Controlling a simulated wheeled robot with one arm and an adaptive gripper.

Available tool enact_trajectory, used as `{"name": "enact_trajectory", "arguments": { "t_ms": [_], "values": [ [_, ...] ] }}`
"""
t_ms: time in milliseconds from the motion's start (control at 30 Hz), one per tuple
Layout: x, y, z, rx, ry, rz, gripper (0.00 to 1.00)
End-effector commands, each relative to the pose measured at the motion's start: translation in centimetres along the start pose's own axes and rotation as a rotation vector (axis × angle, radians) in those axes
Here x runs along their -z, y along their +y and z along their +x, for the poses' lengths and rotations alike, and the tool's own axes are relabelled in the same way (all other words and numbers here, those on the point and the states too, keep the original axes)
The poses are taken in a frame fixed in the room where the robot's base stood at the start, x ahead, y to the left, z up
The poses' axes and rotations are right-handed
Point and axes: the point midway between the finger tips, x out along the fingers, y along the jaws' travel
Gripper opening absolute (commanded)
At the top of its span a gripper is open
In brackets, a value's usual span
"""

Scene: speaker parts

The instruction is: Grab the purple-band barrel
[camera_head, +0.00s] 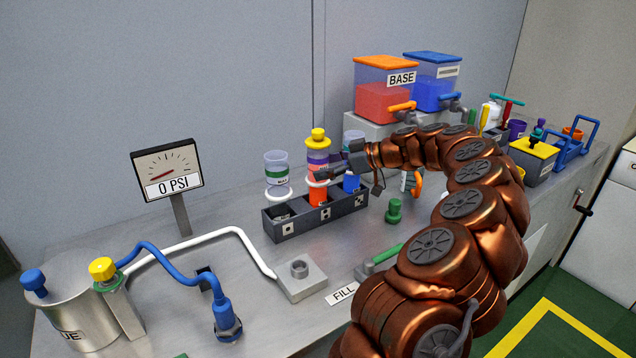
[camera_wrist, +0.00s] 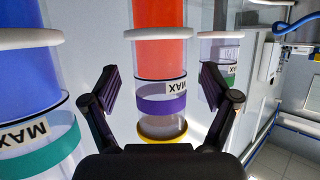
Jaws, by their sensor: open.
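The purple-band barrel (camera_head: 317,157) stands upright in the middle slot of a dark rack (camera_head: 290,230). It has a yellow cap and orange contents in its lower part. In the wrist view the barrel (camera_wrist: 160,62) appears upside down, with its purple band and MAX label in the centre. My gripper (camera_head: 328,174) is at the barrel's right side in the head view. In the wrist view my gripper (camera_wrist: 160,90) is open, with one finger on each side of the barrel. Gaps show between the fingers and the barrel, and nothing is held.
A green-band barrel (camera_head: 277,172) stands left of it in the rack. A blue-filled barrel (camera_head: 351,183) with a teal band (camera_wrist: 42,150) stands on the other side, partly hidden by my gripper. A green knob (camera_head: 394,211) stands on the bench to the right.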

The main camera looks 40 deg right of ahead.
Motion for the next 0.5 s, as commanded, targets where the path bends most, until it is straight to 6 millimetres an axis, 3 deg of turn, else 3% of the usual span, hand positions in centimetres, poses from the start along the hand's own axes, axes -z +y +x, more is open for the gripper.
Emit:
{"name": "enact_trajectory", "arguments": {
  "t_ms": [200,400,500],
  "values": [
    [0.0,-0.1,2.5,0.003,0.0,0.001,0.86],
    [0.0,0.0,2.6,0.0,0.0,0.0,0.86],
    [0.0,0.0,2.5,0.0,0.0,0.0,0.78]
  ]
}}
